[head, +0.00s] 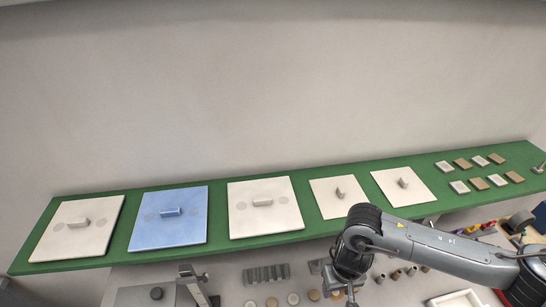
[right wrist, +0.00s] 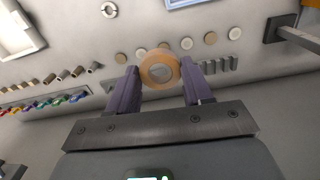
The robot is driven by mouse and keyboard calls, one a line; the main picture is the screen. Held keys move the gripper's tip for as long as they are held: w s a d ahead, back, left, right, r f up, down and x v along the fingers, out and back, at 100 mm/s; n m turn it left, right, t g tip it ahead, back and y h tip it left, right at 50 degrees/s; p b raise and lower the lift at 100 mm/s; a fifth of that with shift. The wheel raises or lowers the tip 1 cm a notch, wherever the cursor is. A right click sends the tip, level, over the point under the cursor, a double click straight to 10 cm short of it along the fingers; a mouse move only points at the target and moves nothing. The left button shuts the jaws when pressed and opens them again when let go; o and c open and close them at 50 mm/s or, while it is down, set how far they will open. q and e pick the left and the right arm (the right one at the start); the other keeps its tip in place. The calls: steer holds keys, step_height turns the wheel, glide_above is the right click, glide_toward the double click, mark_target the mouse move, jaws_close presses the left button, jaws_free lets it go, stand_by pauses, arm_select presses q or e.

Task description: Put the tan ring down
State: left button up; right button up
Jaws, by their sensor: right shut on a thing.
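The tan ring (right wrist: 145,67) shows in the right wrist view between the two purple fingertips of my right gripper (right wrist: 159,66). The gripper is shut on it, and its round hole faces the camera. The ring is held over a pale surface; its height above it is hard to tell. In the head view my right gripper (head: 345,290) is at the bottom edge, below the arm's dark wrist, and I cannot make out the ring there. My left gripper is not in view.
Several round tan and white discs (right wrist: 186,43) lie in a row near the held ring. Grey ribbed blocks (head: 267,274) stand close by. A white tray (right wrist: 18,33) is to one side. A green shelf (head: 220,245) behind carries square plates with handles.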

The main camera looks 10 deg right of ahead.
steer(key=n, duration=0.3)
steer(key=a+n, duration=0.1)
steer(key=n, duration=0.4)
steer(key=shift+w+a+r+n, duration=0.15)
steer(key=shift+w+a+n, duration=0.15)
steer(key=shift+w, duration=0.05)
steer(key=shift+w+d+n, duration=0.15)
steer(key=shift+d+n, duration=0.05)
steer(key=shift+n, duration=0.8)
steer(key=s+d+f+n+b, duration=0.3)
steer(key=s+d+f+b, duration=0.55)
steer(key=d, duration=0.65)
steer(key=s+d+f+n+b, duration=0.3)
steer(key=s+d+f+b, duration=0.3)
steer(key=s+d+f, duration=0.6)
steer(key=w+f, duration=0.3)
steer(key=w, duration=0.1)
steer(key=w+f, duration=0.2)
steer(key=w, duration=0.3)
steer(key=w+f, duration=0.3)
steer(key=w, duration=0.1)
steer(key=shift+w+d+f+p, duration=0.15)
steer(key=shift+w+f+p, duration=0.1)
steer(key=shift+f+p, duration=0.1)
steer(key=shift+f, duration=2)
